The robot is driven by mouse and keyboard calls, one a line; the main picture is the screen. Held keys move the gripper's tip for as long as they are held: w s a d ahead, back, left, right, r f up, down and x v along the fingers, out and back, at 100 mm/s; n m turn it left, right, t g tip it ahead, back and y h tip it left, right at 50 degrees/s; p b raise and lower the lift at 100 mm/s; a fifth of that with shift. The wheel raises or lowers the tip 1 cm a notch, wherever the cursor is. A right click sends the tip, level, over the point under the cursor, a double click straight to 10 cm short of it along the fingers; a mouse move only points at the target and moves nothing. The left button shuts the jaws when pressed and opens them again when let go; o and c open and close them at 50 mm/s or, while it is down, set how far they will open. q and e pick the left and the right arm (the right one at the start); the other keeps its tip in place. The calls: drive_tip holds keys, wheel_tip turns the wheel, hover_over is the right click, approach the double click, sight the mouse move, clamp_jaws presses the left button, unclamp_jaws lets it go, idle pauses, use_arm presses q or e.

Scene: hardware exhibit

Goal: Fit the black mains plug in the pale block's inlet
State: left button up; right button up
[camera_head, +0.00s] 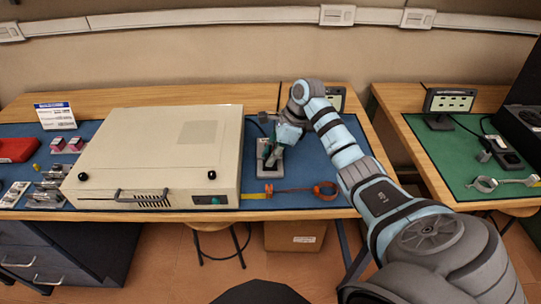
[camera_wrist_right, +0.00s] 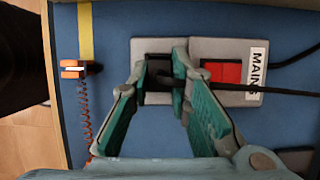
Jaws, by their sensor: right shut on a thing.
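The pale block (camera_wrist_right: 215,50) lies on the blue mat, with a red switch (camera_wrist_right: 222,71) and a MAINS label in the right wrist view. In the head view the block (camera_head: 263,169) is partly covered by my right gripper (camera_head: 274,150). In the wrist view my right gripper (camera_wrist_right: 161,76) is shut on the black mains plug (camera_wrist_right: 158,67), directly over the block's dark inlet end. The plug's black cable (camera_wrist_right: 255,89) runs off to the right. The fingers hide much of the plug and inlet; I cannot tell how deep the plug sits. My left gripper is out of view.
A large beige case (camera_head: 150,150) stands left of the block. An orange coiled lead (camera_wrist_right: 85,115) lies near the mat's front edge, beside a yellow strip (camera_wrist_right: 85,30). A second bench with a green mat (camera_head: 455,165) stands to the right.

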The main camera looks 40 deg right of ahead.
drive_tip(key=shift+s+f, duration=0.1)
drive_tip(key=shift+f, duration=0.05)
drive_tip(key=o, duration=0.9)
drive_tip(key=shift+a, duration=0.1)
drive_tip(key=shift+o, duration=0.2)
drive_tip(key=o, duration=0.4)
drive_tip(key=shift+c, duration=0.2)
drive_tip(key=shift+r+p, duration=0.5)
drive_tip(key=shift+r, duration=0.2)
drive_tip(key=shift+r+p, duration=2.4)
drive_tip(key=shift+r, duration=0.65)
